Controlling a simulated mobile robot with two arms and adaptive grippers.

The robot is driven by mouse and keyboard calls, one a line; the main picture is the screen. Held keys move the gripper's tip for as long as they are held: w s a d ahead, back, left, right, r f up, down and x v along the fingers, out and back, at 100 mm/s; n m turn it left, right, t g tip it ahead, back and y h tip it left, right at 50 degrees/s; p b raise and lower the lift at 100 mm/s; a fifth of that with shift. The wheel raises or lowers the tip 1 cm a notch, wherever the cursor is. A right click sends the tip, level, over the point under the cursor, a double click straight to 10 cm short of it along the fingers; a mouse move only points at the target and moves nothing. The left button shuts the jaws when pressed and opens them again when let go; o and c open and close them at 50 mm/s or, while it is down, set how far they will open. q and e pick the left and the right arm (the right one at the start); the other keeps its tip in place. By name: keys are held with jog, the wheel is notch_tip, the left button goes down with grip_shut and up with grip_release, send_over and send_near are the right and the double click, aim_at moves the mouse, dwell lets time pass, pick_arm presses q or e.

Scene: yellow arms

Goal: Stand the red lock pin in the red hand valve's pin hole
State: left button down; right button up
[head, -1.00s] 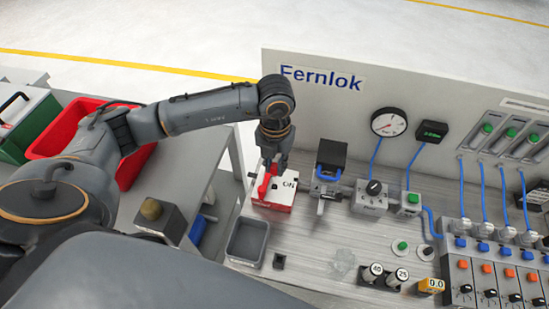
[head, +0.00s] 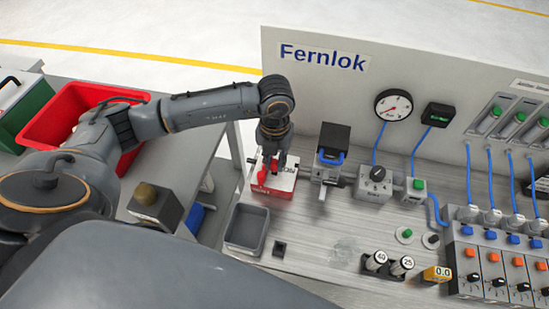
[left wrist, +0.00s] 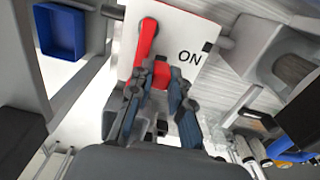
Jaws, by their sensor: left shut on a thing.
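The red hand valve is a box with a white top (head: 285,181) marked ON and red sides, standing on the bench in front of the panel. In the left wrist view its white top (left wrist: 185,25) carries a red lever (left wrist: 147,38) and a small dark square near the ON mark. My left gripper (head: 271,160) points down over the valve. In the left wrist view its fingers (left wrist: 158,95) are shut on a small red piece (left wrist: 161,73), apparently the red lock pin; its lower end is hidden. I cannot tell whether it is in the hole. My right gripper is not in view.
A grey open bin (head: 246,228) and a small dark block (head: 279,249) lie in front of the valve. A grey device with a black top (head: 333,139) stands right of it. A red crate (head: 65,117) is at left. Bare bench lies around (head: 318,225).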

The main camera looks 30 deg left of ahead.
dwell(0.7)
pick_arm(q)
jog(key=shift+f+b, duration=0.9)
jog(key=shift+b, duration=0.15)
dwell(0.3)
jog(key=c, duration=1.2)
grip_release()
jog(key=shift+o, duration=0.2)
jog(key=shift+r, duration=0.1)
